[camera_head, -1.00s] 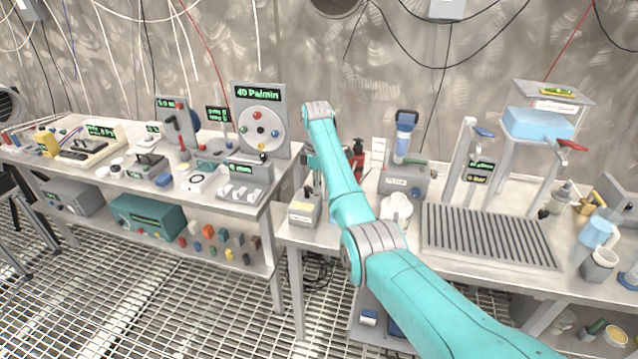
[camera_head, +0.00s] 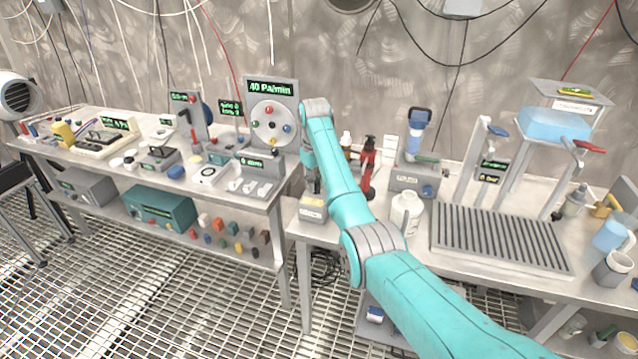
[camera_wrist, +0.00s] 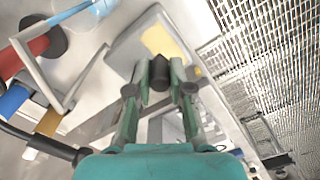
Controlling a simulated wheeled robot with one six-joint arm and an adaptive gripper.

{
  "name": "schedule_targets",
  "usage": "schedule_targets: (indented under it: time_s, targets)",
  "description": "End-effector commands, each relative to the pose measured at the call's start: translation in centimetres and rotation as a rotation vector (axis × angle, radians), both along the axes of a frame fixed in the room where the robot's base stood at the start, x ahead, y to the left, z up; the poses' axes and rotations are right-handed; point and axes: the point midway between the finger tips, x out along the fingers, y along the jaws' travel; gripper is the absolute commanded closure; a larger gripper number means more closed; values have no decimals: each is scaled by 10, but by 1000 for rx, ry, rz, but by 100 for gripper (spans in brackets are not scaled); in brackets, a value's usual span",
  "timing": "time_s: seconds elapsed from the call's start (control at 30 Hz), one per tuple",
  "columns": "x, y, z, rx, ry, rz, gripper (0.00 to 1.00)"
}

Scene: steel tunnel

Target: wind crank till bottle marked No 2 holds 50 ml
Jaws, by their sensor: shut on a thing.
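My gripper (camera_wrist: 158,84) is shut on a dark, round knob (camera_wrist: 160,70), which I take to be the crank's handle. The knob stands beside a grey box (camera_wrist: 128,46) with a pale yellow label. In the head view my gripper (camera_head: 313,182) points down just above this small box (camera_head: 312,213) near the left edge of the right-hand bench. The crank's arm is mostly hidden by my fingers. A white bottle (camera_head: 406,213) stands to the right of my arm. I cannot read a No 2 mark or a fill level on any bottle.
A red pump bottle (camera_head: 369,168) stands close behind my arm. The left bench (camera_head: 240,200) carries dials and switches. A gap separates the benches.

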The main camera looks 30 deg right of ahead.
Motion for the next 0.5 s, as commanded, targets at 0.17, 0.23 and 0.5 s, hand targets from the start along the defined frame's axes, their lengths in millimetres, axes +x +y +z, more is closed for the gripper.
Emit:
schedule_targets:
  time_s: [0.17,0.23,0.5]
  targets:
    - [6,6,0,0,-1,-166,100]
    - [9,8,0,0,-1,-233,100]
    - [19,12,0,0,-1,-489,100]
